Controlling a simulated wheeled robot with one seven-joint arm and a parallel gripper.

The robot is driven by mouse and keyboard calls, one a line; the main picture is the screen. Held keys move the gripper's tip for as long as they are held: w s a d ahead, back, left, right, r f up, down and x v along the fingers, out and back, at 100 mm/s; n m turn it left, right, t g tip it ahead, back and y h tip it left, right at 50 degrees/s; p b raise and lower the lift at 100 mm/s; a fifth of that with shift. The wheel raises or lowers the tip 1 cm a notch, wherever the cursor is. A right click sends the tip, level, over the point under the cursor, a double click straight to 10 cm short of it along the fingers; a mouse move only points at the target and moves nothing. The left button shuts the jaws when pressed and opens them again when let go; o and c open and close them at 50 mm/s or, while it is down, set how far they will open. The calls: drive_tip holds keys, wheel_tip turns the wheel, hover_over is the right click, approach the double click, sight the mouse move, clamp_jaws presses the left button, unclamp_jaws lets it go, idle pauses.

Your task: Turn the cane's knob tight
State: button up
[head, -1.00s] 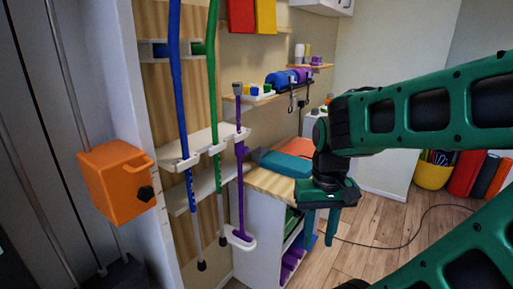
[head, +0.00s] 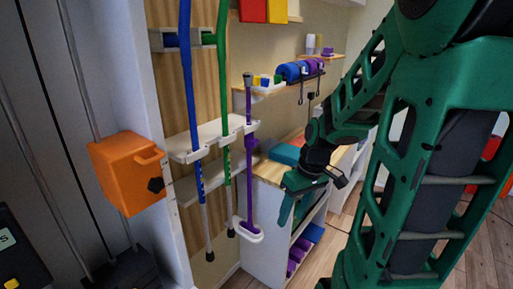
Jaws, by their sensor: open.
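A purple cane (head: 250,180) stands upright at the right end of a white rack (head: 195,145), its foot in a white cup-like holder (head: 249,232). A thicker purple collar (head: 251,141) shows partway up its shaft; the knob is too small to make out for certain. A blue cane (head: 190,90) and a green cane (head: 224,90) stand to its left in the same rack. My gripper (head: 291,218) is open and empty, fingers pointing down, to the right of the purple cane and apart from it in the picture.
An orange box (head: 128,170) with a black knob is mounted on a post at the left. A wood-topped cabinet (head: 268,172) stands behind my gripper. A small shelf (head: 268,93) with coloured items is above it. Wood floor shows at the lower right.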

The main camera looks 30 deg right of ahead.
drive_tip(key=w+f+n+t+y, duration=0.3)
drive_tip(key=w+f, duration=0.1)
drive_tip(key=w, duration=0.4)
drive_tip(key=n+t+y, duration=0.1)
drive_tip(key=t+y, duration=0.1)
drive_tip(key=t, duration=1)
approach(255, 142)
drive_tip(key=d+f+x, duration=0.1)
drive_tip(key=x, duration=0.7)
drive_tip(key=shift+w, duration=0.55)
drive_tip(key=c, duration=1.1)
drive_tip(key=shift+o, duration=0.2)
